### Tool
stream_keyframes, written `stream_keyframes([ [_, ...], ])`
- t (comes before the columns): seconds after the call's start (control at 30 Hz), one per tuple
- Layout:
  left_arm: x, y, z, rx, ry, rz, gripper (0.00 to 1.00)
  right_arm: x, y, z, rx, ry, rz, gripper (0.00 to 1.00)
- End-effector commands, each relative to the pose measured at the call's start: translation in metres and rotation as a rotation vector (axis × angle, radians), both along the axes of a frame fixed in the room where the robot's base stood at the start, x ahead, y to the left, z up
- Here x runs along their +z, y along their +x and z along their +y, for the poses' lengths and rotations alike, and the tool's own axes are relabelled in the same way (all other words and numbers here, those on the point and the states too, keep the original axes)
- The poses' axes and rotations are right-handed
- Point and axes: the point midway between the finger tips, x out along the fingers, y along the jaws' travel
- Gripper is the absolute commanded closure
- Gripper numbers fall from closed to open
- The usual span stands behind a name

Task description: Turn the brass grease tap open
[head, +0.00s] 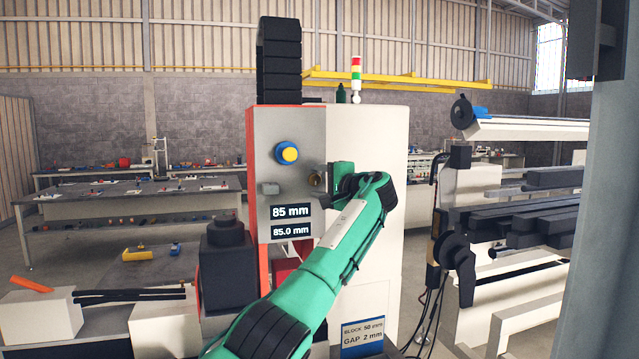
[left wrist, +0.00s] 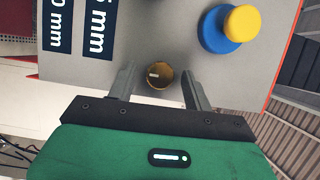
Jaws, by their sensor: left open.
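The brass grease tap (head: 315,179) sits on the grey front panel of the machine, below and right of a yellow and blue button. In the left wrist view the brass tap (left wrist: 160,76) is a round cup shape with a small pale mark inside. My left gripper (head: 328,180) is at the panel, just right of the tap. In the left wrist view its two fingers (left wrist: 158,88) are open, one on each side of the tap, with a gap visible on both sides. My right gripper is not in view.
Display labels (head: 291,212) are below. A dark block (head: 228,270) stands at left. A rack of dark bars (head: 520,215) is at right.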

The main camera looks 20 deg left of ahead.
Motion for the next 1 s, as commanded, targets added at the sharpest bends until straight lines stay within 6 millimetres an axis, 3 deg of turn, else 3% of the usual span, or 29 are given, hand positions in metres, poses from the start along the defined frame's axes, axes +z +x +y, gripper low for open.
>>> stream_keyframes([
  [0.17, -0.004, -0.009, -0.016, -0.003, 0.000, -0.004, 0.49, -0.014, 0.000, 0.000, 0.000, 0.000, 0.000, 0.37],
  [0.63, -0.003, -0.064, -0.099, -0.003, -0.001, -0.002, 0.49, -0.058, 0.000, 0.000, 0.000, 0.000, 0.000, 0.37],
  [1.0, 0.000, -0.076, -0.115, 0.000, 0.000, 0.001, 0.49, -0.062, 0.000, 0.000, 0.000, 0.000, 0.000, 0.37],
])
